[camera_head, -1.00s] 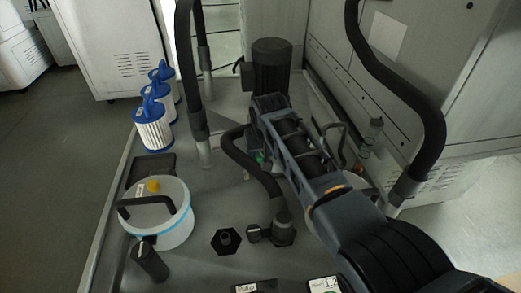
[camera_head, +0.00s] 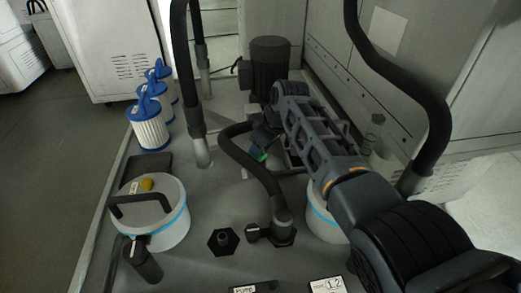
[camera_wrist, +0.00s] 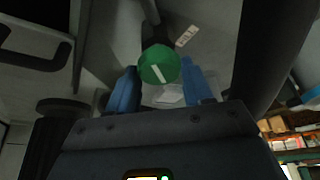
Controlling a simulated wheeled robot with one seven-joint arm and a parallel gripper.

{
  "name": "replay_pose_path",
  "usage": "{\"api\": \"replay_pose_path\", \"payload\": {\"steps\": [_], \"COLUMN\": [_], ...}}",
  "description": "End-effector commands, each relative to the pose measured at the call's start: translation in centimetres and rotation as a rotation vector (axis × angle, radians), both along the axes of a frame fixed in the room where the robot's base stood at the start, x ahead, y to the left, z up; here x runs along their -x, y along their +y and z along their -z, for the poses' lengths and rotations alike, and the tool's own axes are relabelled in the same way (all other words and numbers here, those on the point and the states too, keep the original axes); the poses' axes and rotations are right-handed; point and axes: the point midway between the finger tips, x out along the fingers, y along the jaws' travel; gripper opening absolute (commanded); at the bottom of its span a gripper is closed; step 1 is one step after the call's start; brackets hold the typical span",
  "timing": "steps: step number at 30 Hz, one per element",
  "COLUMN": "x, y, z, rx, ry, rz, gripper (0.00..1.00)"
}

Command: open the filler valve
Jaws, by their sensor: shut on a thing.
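A round green knob (camera_wrist: 158,65) with a white line across its face is between my blue fingers in the wrist view. I take it for the filler valve's handle. My gripper (camera_wrist: 160,72) is shut on it, one finger on each side. The white line runs steeply, leaning to the left at its top. In the head view a small green part (camera_head: 261,157) shows below my gripper (camera_head: 266,140), close to the grey deck. My gripper and arm hide most of the valve there.
A thick black hose (camera_head: 250,170) curves just left of my gripper to a fitting. Another hose (camera_head: 430,120) loops at the right. A dark cylindrical motor (camera_head: 270,65) stands behind. White canisters (camera_head: 163,228) stand either side, with several blue-capped filters (camera_head: 150,127) at left. A label (camera_wrist: 187,36) lies near the knob.

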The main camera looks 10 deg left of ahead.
Motion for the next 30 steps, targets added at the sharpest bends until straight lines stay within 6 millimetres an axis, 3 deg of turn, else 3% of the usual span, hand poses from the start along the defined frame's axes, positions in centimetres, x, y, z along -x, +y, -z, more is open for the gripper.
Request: {"api": "replay_pose_path", "payload": {"steps": [14,15,23,30], "x": [-0.06,-0.06,-0.03,-0.01], "y": [0.02,0.02,0.00,-0.03], "z": [-0.12,-0.12,-0.06,-0.12], "rx": [0.000,0.000,0.000,0.000], "ry": [-0.002,-0.002,0.000,0.000], "rz": [-0.014,-0.014,-0.014,-0.014], "gripper": [0.20,0.52,0.76,0.76]}}
